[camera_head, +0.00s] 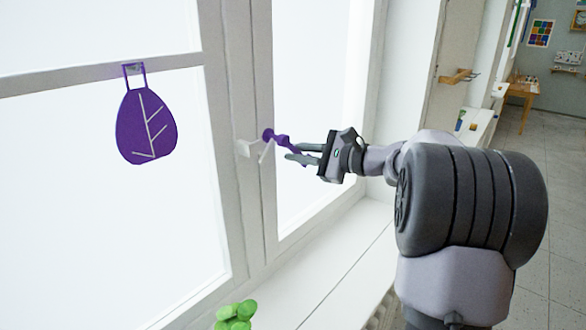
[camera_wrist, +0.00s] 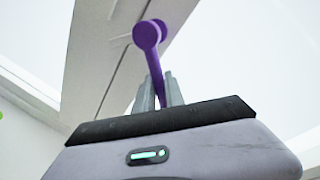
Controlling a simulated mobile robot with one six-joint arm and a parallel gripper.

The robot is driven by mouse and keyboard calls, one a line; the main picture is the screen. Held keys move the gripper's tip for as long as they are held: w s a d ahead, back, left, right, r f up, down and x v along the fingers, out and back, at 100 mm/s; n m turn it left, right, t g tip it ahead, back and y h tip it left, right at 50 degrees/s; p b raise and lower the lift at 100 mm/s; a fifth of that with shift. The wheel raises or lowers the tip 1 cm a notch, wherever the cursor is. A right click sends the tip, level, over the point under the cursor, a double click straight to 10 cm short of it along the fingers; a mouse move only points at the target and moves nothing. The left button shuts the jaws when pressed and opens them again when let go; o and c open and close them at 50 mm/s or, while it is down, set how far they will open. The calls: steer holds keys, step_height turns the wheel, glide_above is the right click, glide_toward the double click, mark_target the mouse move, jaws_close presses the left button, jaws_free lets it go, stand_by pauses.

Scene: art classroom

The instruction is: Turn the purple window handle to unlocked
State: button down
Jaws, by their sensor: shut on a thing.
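The purple window handle (camera_head: 269,135) sits on the white window frame in the head view, with its lever slanting down to the right, away from the frame. In the wrist view the handle's round base (camera_wrist: 148,34) is at the top and the lever runs down between the fingers. My gripper (camera_head: 296,153) is shut on the lever, and its two fingers (camera_wrist: 160,90) stand on either side of it in the wrist view. The lower end of the lever is partly hidden by the fingers and palm.
A purple leaf ornament (camera_head: 133,128) hangs on the left pane. A green object (camera_head: 235,316) is on the white sill (camera_head: 325,275) below. A wooden table (camera_head: 521,92) stands far right.

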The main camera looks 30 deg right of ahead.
steer(key=r+n+b, duration=0.1)
steer(key=n+b, duration=0.1)
steer(key=d+n+h+b, duration=0.1)
steer(key=n, duration=0.1)
steer(key=shift+w+d+r+b, duration=0.15)
steer(key=shift+w+r+b, duration=0.05)
steer(key=shift+r+b, duration=0.2)
steer(key=shift+w+d+r+n+h+b, duration=0.15)
steer(key=shift+r+n+h+b, duration=0.35)
steer(key=shift+r+n+b, duration=0.85)
steer(key=shift+n+b, duration=0.35)
steer(key=shift+r, duration=0.1)
steer(key=c, duration=1.4)
jaws_free()
steer(key=shift+d, duration=0.1)
steer(key=p+v, duration=0.2)
steer(key=v, duration=1.5)
steer(key=shift+s+f, duration=0.25)
steer(key=shift+s, duration=0.1)
